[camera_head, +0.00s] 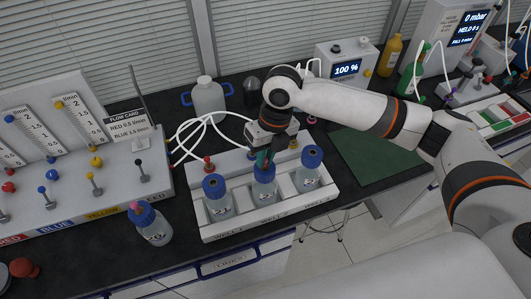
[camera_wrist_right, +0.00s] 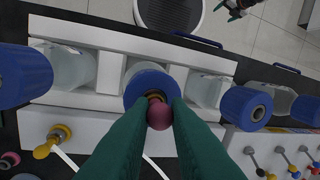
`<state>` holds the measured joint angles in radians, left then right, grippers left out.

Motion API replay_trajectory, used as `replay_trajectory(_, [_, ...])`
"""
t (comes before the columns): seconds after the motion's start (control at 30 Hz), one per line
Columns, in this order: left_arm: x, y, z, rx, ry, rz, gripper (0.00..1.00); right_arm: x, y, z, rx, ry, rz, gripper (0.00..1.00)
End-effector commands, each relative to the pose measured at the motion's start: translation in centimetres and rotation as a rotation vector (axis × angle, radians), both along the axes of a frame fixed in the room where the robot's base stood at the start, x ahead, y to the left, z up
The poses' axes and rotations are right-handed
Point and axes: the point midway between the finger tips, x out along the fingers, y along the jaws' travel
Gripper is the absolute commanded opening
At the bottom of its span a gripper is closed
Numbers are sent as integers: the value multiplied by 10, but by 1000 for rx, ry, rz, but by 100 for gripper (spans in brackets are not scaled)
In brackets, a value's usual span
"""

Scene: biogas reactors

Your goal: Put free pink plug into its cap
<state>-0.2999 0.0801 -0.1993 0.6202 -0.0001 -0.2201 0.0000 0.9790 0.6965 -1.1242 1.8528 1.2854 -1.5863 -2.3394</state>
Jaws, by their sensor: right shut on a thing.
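My right gripper (camera_head: 263,160) is shut on the pink plug (camera_wrist_right: 159,116), directly above the middle bottle in the white rack. That bottle's blue cap (camera_head: 264,172) also shows in the right wrist view (camera_wrist_right: 150,83), with a dark opening close to the plug. I cannot tell whether the plug touches the opening. The fingers hide the plug in the head view. A separate bottle (camera_head: 155,232) with a blue cap and a pink plug (camera_head: 136,207) in its top stands left of the rack. My left gripper (camera_wrist_right: 238,10) shows small at the top of the wrist view, its jaws unclear.
The white rack (camera_head: 270,218) also holds a left bottle (camera_head: 214,187) and a right bottle (camera_head: 311,158), both blue-capped. Red and yellow stoppers stand along its back. A flow panel (camera_head: 100,195) is at the left, a green mat (camera_head: 375,155) at the right.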

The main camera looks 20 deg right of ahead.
Motion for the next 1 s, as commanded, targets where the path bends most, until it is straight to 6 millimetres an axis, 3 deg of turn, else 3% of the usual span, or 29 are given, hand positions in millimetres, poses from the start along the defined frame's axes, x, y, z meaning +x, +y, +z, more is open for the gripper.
replay_trajectory(0.43, [0, 0, 0, 0, 0, 0, 87, 0, 0, 0, 0, 0, 0, 0])
replay_trajectory(0.47, [0, 0, 0, 0, 0, 0, 87, 0, 0, 0, 0, 0, 0, 21])
replay_trajectory(0.6, [0, 0, 0, 0, 0, 0, 87, 0, 0, 0, 0, 0, 0, 41])
replay_trajectory(1.0, [0, 0, -3, -1, 0, -1, 87, 1, -2, 9, 1, -1, 0, 41])
